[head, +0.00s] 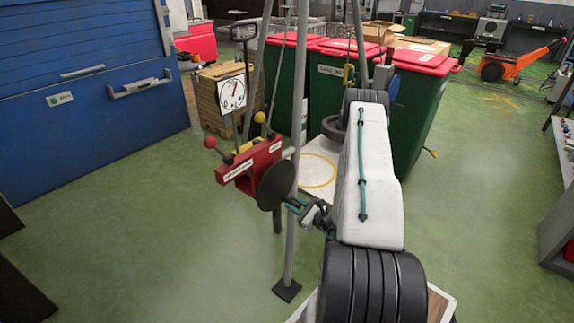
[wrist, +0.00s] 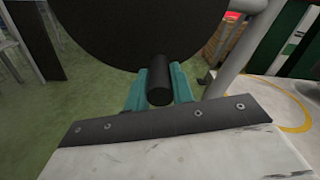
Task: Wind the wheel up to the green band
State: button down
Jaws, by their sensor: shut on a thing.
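A dark tyre-like wheel (head: 333,128) shows partly behind my arm, above or on a white platform; I cannot tell whether it hangs clear. A red winch box (head: 248,166) with pale labels is fixed on the grey tripod frame. Its black crank disc (head: 275,186) faces my arm and fills the top of the wrist view (wrist: 150,30). My gripper (head: 299,205) is at the disc. In the wrist view its teal fingers (wrist: 159,88) are shut on the black crank handle (wrist: 159,70). I cannot make out a green band.
A white dial (head: 232,95) with a red needle stands behind the winch. Red-knobbed and yellow-knobbed levers (head: 210,143) rise from the box. Tripod legs (head: 290,240) stand close to my arm. Green bins (head: 413,115) stand behind. The floor at left is clear.

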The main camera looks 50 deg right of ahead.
jog(key=shift+s+a+f+m, duration=0.1)
jog(key=shift+a+f+m, duration=0.1)
jog(key=shift+a+m, duration=0.3)
jog(key=shift+s+a+f+m, duration=0.1)
jog(key=shift+a+f+m, duration=0.05)
jog(key=shift+a+m, duration=0.35)
jog(key=shift+a, duration=0.1)
jog(key=a+m, duration=0.2)
jog(key=m, duration=0.1)
jog(key=shift+a, duration=0.2)
jog(key=shift+a+m, duration=0.1)
jog(key=shift+m, duration=0.2)
jog(key=shift+s+a+r+m, duration=0.1)
jog(key=shift+a+r+m, duration=0.15)
jog(key=shift+a+m, duration=0.55)
jog(key=shift+s+a+r+m, duration=0.15)
jog(key=shift+a+m, duration=0.35)
jog(key=shift+m, duration=0.5)
jog(key=shift+w, duration=0.1)
